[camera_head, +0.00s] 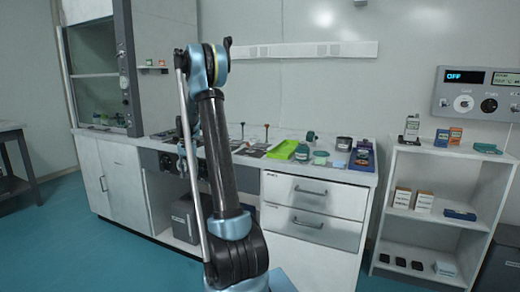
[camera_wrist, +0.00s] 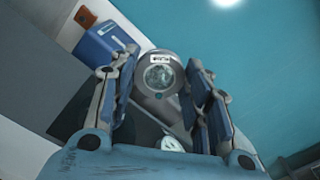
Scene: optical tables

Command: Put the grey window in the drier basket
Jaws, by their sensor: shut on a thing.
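The grey window (camera_wrist: 158,76) is a round grey ring with a glassy centre and a small pale label on its rim. It sits between the fingers of my gripper (camera_wrist: 160,78) in the wrist view, and the gripper is shut on it. I cannot make out a drier basket for certain in either view.
The counter (camera_head: 349,174) holds a bright green tray (camera_head: 283,150), a blue tray (camera_head: 362,158) and small containers. A white shelf (camera_head: 437,215) with boxes stands right, below a panel reading OFF (camera_head: 475,92). The wrist view shows a blue box (camera_wrist: 103,45) and open teal floor (camera_wrist: 265,70).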

